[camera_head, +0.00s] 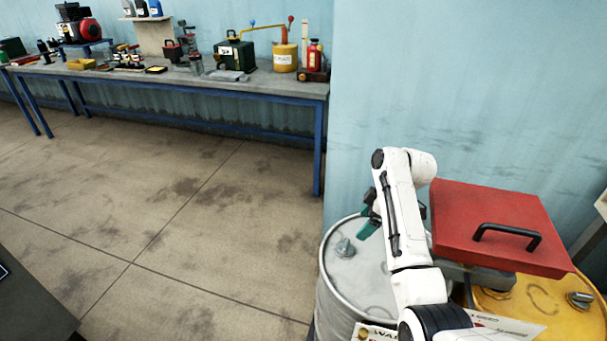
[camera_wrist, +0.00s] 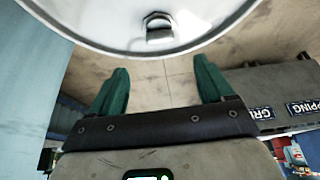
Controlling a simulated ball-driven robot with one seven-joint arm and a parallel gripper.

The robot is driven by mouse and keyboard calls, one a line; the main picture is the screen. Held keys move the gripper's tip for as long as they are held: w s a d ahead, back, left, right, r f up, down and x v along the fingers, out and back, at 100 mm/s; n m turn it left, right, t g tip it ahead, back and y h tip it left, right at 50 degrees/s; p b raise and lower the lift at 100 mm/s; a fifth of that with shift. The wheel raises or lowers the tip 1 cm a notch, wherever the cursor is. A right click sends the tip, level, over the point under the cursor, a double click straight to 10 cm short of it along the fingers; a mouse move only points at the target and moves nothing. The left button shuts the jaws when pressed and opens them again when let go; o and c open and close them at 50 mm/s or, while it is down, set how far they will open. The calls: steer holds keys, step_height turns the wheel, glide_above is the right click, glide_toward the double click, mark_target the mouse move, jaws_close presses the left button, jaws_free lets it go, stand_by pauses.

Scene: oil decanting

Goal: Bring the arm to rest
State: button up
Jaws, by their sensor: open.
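My gripper (camera_wrist: 158,88) is open and empty in the wrist view, its two green fingers spread wide apart. Only a bit of its green fingers shows in the head view (camera_head: 368,222), partly hidden by my white arm. The arm is bent over a grey drum (camera_head: 340,262) at the lower right. In the wrist view, the drum's pale lid (camera_wrist: 110,22) with a metal cap (camera_wrist: 158,26) lies just beyond the fingertips. The fingers appear apart from it.
A red box (camera_head: 490,215) with a black handle is right beside my arm, above a yellow drum (camera_head: 540,312). A blue-legged workbench (camera_head: 180,85) with cans and tools stands along the back wall. The concrete floor (camera_head: 190,200) between is clear. A dark surface (camera_head: 30,300) is at lower left.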

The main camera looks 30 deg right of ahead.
steer(key=shift+m+g+h, duration=0.3)
steer(key=shift+m+g, duration=0.1)
steer(key=shift+m, duration=0.4)
steer(key=s+a+f, duration=0.1)
steer(key=a+f, duration=0.1)
steer(key=s+a+f, duration=0.1)
steer(key=s+a, duration=0.1)
steer(key=s+a+f, duration=0.2)
steer(key=shift+a+f, duration=0.15)
steer(key=shift+f, duration=0.15)
steer(key=s+a+f, duration=0.1)
steer(key=s+a, duration=0.1)
steer(key=s, duration=0.1)
steer(key=s+a+f+m, duration=0.1)
steer(key=s+a, duration=0.1)
steer(key=s, duration=0.1)
steer(key=s+a+f+m, duration=0.1)
steer(key=s+a+f, duration=0.1)
steer(key=a, duration=0.1)
steer(key=shift+s+g+h, duration=0.4)
steer(key=s+a+m, duration=0.2)
steer(key=s+a, duration=0.1)
steer(key=s, duration=0.5)
steer(key=s+a+r+m+h, duration=0.1)
steer(key=s+a, duration=0.3)
steer(key=s, duration=0.5)
steer(key=shift+s+r+m+g+h, duration=0.2)
steer(key=shift+m+g+h, duration=0.15)
steer(key=shift+m, duration=0.45)
steer(key=shift+a, duration=0.1)
